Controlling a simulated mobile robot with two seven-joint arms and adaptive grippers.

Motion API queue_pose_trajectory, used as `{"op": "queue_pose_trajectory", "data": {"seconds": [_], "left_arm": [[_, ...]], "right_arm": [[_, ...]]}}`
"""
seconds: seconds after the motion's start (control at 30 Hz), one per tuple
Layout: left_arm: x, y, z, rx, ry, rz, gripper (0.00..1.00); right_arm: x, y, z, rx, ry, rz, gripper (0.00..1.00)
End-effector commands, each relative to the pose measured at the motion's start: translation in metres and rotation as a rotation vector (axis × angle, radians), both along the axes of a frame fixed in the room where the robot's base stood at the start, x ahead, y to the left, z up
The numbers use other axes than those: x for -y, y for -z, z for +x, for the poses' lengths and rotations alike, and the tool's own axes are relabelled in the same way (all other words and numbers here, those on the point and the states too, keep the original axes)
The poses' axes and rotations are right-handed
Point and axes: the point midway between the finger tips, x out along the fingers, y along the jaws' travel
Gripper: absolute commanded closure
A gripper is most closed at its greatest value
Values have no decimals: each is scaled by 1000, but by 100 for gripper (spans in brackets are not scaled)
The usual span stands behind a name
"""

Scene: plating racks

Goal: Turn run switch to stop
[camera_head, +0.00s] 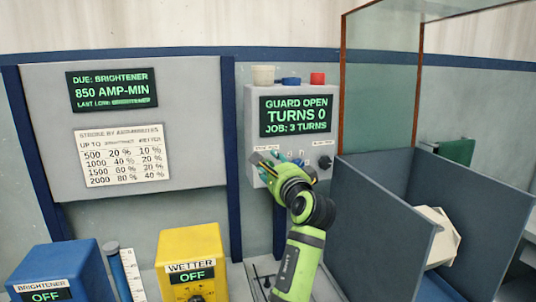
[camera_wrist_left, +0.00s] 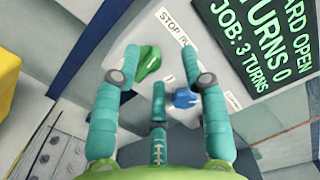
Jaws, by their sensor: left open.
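The grey control box (camera_head: 252,120) on the wall carries a display (camera_head: 295,115) reading "GUARD OPEN, TURNS 0, JOB: 3 TURNS". In the left wrist view a partly covered "STOP RU..." label (camera_wrist_left: 172,26) sits above a green switch handle (camera_wrist_left: 148,64), which I take to be the run switch. My left gripper (camera_head: 272,159) is at the lower left of the box face. In the wrist view its teal fingers (camera_wrist_left: 158,66) are spread open, with the green handle between them, close to the left fingertip. Whether they touch is unclear. A blue handle (camera_wrist_left: 185,98) lies nearer the right finger. My right gripper is out of view.
A black knob (camera_head: 323,162) is at the box's lower right. A dark grey bin (camera_head: 375,215) and a clear, brown-edged panel (camera_head: 382,80) stand to the right. Yellow WETTER (camera_head: 190,245) and blue BRIGHTENER (camera_head: 65,262) boxes stand at lower left.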

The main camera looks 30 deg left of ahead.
Motion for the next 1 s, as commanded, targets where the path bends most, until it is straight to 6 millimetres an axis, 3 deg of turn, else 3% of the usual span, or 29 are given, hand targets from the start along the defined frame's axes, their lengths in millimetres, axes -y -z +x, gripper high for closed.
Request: {"op": "queue_pose_trajectory", "data": {"seconds": [0.03, 0.1, 0.3, 0.4, 0.57, 1.0], "left_arm": [[3, -3, -4, -130, 3, 98, 56], [8, 4, -9, -314, 9, 242, 56], [20, 18, -21, -705, 31, 557, 56], [23, 23, -24, -807, 36, 642, 56], [19, 25, -21, -862, 39, 687, 56], [-25, 25, 17, -858, 38, 684, 56]], "right_arm": [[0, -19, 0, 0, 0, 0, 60], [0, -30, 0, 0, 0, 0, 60], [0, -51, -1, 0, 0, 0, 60], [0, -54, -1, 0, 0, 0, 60], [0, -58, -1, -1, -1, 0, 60], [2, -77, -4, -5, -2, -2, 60]]}}
